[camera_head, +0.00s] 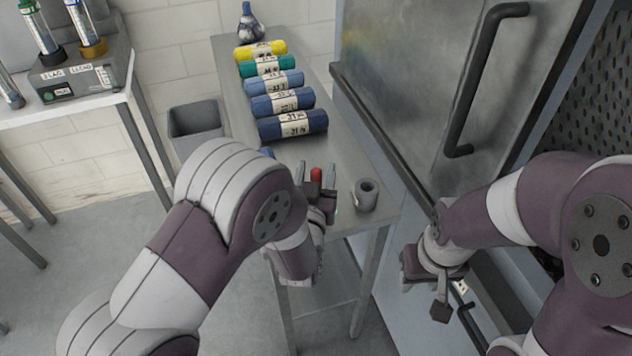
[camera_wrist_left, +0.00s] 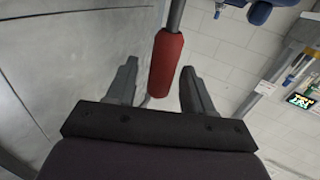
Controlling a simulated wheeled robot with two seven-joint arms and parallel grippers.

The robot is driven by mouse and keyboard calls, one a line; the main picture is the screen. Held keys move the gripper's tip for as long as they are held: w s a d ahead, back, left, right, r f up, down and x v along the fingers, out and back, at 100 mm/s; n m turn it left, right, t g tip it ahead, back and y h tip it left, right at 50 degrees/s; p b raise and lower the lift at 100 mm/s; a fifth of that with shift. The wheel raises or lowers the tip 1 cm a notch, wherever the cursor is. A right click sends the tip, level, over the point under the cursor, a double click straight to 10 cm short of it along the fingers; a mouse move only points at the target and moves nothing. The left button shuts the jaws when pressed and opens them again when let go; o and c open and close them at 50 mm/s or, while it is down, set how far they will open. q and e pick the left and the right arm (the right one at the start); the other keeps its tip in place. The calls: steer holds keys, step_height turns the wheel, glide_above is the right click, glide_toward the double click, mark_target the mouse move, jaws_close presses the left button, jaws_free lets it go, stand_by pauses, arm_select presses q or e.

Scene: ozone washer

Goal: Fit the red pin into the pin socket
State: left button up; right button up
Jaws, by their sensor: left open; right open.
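The red pin (camera_head: 316,175) stands at the near end of the narrow metal table in the head view. In the left wrist view its red grip (camera_wrist_left: 167,62) lies between my open fingers, with a grey shaft running out of the top of the picture. My left gripper (camera_head: 315,184) is open around the pin, with visible gaps on both sides; its fingers also show in the left wrist view (camera_wrist_left: 158,84). A grey hollow cylinder (camera_head: 366,194), probably the pin socket, stands just to the right. My right gripper (camera_head: 440,300) is open and empty, lower right.
A large metal cabinet door with a black handle (camera_head: 480,80) stands on the right. A grey bin (camera_head: 196,125) is left of the table.

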arm_select(q)
steer(key=shift+s, duration=0.1)
jaws_close()
step_height(320, 180, up, 11)
steer(key=shift+f+p, duration=0.1)
steer(key=shift+p, duration=0.35)
step_height(320, 180, up, 8)
steer(key=p, duration=0.6)
